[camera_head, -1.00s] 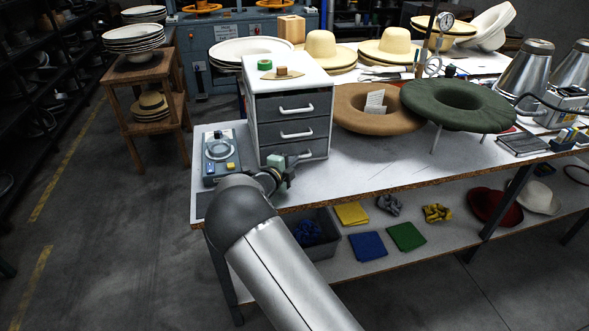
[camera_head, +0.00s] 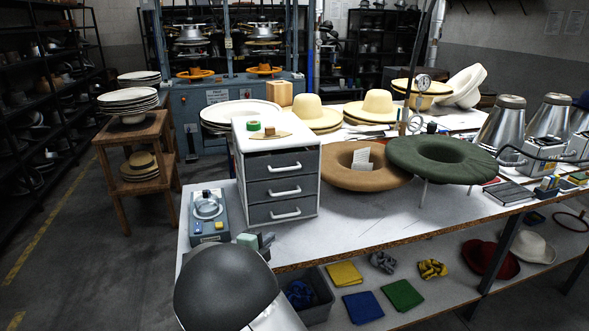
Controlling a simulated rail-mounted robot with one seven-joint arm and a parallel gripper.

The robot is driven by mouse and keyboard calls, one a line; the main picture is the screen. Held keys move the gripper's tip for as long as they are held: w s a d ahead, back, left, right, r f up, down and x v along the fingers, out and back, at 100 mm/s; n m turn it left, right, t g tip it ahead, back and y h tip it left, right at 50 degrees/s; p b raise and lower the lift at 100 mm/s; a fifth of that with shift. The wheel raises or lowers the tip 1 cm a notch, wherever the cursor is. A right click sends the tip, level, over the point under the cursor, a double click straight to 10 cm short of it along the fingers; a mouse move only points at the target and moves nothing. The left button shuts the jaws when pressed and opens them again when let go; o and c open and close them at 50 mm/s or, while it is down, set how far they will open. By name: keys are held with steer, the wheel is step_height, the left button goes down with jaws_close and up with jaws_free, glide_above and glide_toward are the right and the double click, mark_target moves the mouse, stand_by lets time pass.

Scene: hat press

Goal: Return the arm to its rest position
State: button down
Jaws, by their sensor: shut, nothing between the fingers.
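My arm (camera_head: 228,288) rises from the bottom of the picture as a dark rounded link, close to the camera. My gripper (camera_head: 257,241) shows only in part past that link, over the front edge of the workbench (camera_head: 350,225). Its fingers are shut and I see nothing held in them. It is below and in front of the white and grey drawer unit (camera_head: 283,188), apart from the drawer handles as far as I can tell. The rest of the gripper and wrist is hidden behind the arm.
A small blue-grey device (camera_head: 208,215) stands left of the drawers. Brown (camera_head: 350,180) and green (camera_head: 440,155) hats stand to the right. The lower shelf holds a grey bin (camera_head: 318,312) and folded cloths (camera_head: 363,307). Floor at the left, before the wooden stand (camera_head: 135,150), is clear.

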steer(key=s+d+r+n+g+y+p, duration=0.2)
steer(key=s+d+r+n+g+y, duration=0.35)
steer(key=d+n+y, duration=0.3)
steer(key=s+d+r+n+g+h+p, duration=0.1)
steer(key=s+d+n+g, duration=0.3)
steer(key=s, duration=1.1)
steer(key=s+d+r+n+g+h+p, duration=0.1)
steer(key=s+d+n+g, duration=0.3)
steer(key=s+d+n, duration=0.4)
steer(key=s+d, duration=0.4)
steer(key=s, duration=0.4)
steer(key=shift+r+g+p, duration=0.15)
steer(key=shift+g+p, duration=0.2)
steer(key=shift+p, duration=0.05)
steer(key=shift+n, duration=0.25)
